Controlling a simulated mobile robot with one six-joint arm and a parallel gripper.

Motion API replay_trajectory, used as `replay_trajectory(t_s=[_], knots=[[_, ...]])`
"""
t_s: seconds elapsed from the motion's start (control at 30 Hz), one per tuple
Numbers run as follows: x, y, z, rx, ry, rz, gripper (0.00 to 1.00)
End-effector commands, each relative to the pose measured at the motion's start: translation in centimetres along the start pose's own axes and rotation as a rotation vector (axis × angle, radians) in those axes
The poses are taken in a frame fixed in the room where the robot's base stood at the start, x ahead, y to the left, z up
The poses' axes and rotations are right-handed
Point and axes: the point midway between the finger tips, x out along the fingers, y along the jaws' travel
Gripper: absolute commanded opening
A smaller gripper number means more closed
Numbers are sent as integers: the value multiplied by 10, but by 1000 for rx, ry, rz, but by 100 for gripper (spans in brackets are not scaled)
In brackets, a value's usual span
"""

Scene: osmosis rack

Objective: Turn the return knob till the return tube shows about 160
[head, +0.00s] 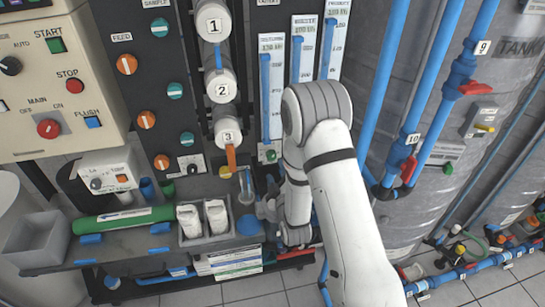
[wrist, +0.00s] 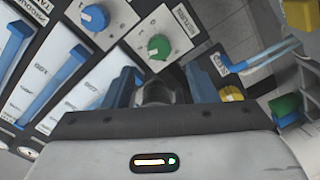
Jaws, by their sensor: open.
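The return tube (head: 265,95) appears to be the leftmost of three blue-filled gauges in the head view. Its blue column stands high, but the scale is too small to read. A green knob (head: 271,156) sits below it, partly beside my arm. My gripper (head: 268,208) is below the gauges in the head view. In the wrist view my gripper (wrist: 163,88) is open, its blue fingers apart below the green knob and not around it. A dark cylinder shows between the fingers.
A blue knob (wrist: 95,17) is left of the green knob in the wrist view. Blue pipes (head: 395,100) with red handles stand right of my arm. White bottles (head: 216,217) and a green cylinder (head: 122,220) are on the bench at left. A yellow part (wrist: 302,14) is at upper right.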

Motion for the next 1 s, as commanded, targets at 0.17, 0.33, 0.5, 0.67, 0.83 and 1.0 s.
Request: replay_trajectory(t_s=[0.17, 0.33, 0.5, 0.67, 0.83, 1.0], knots=[[28, 3, -2, 1, 0, 1, 52], [54, 3, -1, 2, 0, 1, 52], [68, 2, 0, 2, 0, 1, 52], [71, 1, 0, 2, -1, -1, 52], [71, 1, 0, 2, -1, 0, 50], [71, 1, 0, 3, -1, 0, 36]])
